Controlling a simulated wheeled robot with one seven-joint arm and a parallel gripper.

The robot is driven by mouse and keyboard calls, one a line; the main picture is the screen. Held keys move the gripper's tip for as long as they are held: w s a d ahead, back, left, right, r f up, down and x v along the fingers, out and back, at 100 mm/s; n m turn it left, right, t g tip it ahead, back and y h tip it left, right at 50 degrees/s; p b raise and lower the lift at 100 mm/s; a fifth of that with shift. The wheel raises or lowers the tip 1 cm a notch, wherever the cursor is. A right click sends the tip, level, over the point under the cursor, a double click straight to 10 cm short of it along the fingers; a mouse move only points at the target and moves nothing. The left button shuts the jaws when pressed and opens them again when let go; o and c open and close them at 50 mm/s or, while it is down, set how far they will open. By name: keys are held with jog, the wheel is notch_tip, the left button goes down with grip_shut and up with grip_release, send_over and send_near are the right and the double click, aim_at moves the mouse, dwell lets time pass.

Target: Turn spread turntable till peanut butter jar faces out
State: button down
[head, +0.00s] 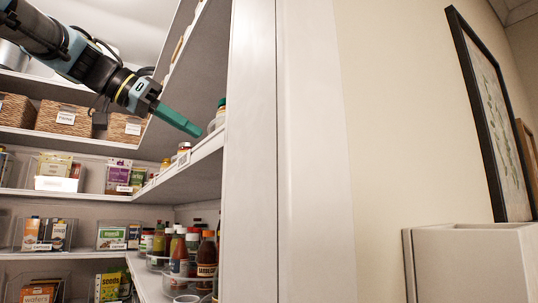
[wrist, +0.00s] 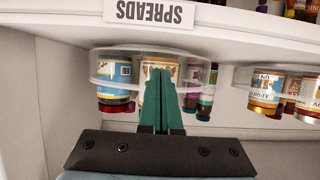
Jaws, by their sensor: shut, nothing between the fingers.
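The wrist picture is upside down. The spread turntable (wrist: 128,51) is a clear round tray behind the inverted SPREADS label (wrist: 149,12). Its jars include a blue-and-yellow labelled jar (wrist: 115,72) at left, a cream-and-orange labelled jar (wrist: 149,68) in the middle and a dark purple jar (wrist: 207,97) at right. I cannot tell which is peanut butter. My gripper (wrist: 166,73) is shut and empty, its fingertips in front of the middle jar and partly hiding it; contact is unclear. In the head view my gripper (head: 198,131) reaches to the shelf, where the turntable is mostly hidden.
A second clear turntable (wrist: 243,76) with jars (wrist: 265,88) stands at right in the wrist view. In the head view, a white wall panel (head: 300,150) blocks the right side of the shelves. Bottles (head: 179,255) fill the lower shelf; baskets (head: 64,119) stand at left.

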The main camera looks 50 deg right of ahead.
jog(key=shift+s+d, duration=0.4)
jog(key=shift+d, duration=0.4)
jog(key=shift+s+a+b, duration=0.35)
jog(key=shift+s+b, duration=0.25)
jog(key=shift+s, duration=0.2)
jog(key=shift+s+a, duration=0.1)
jog(key=shift+s, duration=0.15)
jog(key=shift+w+a+b, duration=0.3)
jog(key=shift+a, duration=0.55)
jog(key=shift+w+a+b, duration=0.25)
jog(key=shift+a+b, duration=0.05)
jog(key=shift+a, duration=0.5)
jog(key=shift+w+a, duration=0.1)
